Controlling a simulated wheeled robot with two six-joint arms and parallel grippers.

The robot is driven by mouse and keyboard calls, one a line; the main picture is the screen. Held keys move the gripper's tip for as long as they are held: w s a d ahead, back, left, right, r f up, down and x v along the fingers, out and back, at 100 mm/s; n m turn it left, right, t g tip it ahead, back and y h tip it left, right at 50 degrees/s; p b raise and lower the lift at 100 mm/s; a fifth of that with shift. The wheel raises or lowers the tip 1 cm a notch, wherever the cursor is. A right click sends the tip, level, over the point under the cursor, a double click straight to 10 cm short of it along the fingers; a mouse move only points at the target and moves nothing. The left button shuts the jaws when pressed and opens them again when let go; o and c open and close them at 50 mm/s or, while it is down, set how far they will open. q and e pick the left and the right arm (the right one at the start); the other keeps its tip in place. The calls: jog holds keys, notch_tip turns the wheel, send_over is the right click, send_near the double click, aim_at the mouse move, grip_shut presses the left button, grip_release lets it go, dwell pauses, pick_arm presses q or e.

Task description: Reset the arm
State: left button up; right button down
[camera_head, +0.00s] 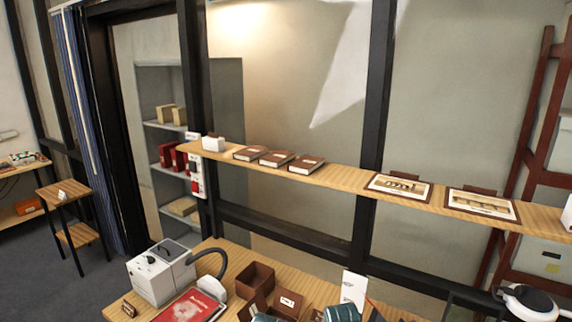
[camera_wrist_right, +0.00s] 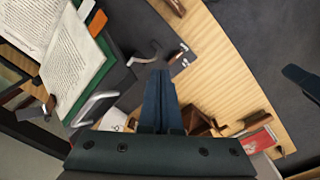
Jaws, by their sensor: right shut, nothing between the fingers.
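My right gripper (camera_wrist_right: 160,85) shows in the right wrist view, reaching up from the dark wrist body at the bottom. Its blue fingers are together with nothing between them. It hangs above the table area, with an open brown box (camera_wrist_right: 200,122) and a red booklet (camera_wrist_right: 258,140) beyond it to the lower right. A dark blue shape (camera_wrist_right: 302,80) at the right edge looks like part of my left gripper, but its jaws cannot be made out. The head view shows neither gripper clearly.
A wooden table (camera_head: 222,250) holds a grey-white machine (camera_head: 161,272), the red booklet (camera_head: 192,306) and brown boxes (camera_head: 255,279). A wall shelf (camera_head: 345,180) above carries several brown books and two framed pictures. Written pages (camera_wrist_right: 45,30) lie at the wrist view's upper left.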

jog(key=s+a+f+n+b, duration=0.2)
jog(key=s+a+f+b, duration=0.2)
jog(key=a+f+b, duration=0.1)
jog(key=shift+a+f+h, duration=0.4)
jog(key=shift+a+f, duration=0.25)
jog(key=shift+f, duration=0.3)
jog(key=shift+d, duration=0.1)
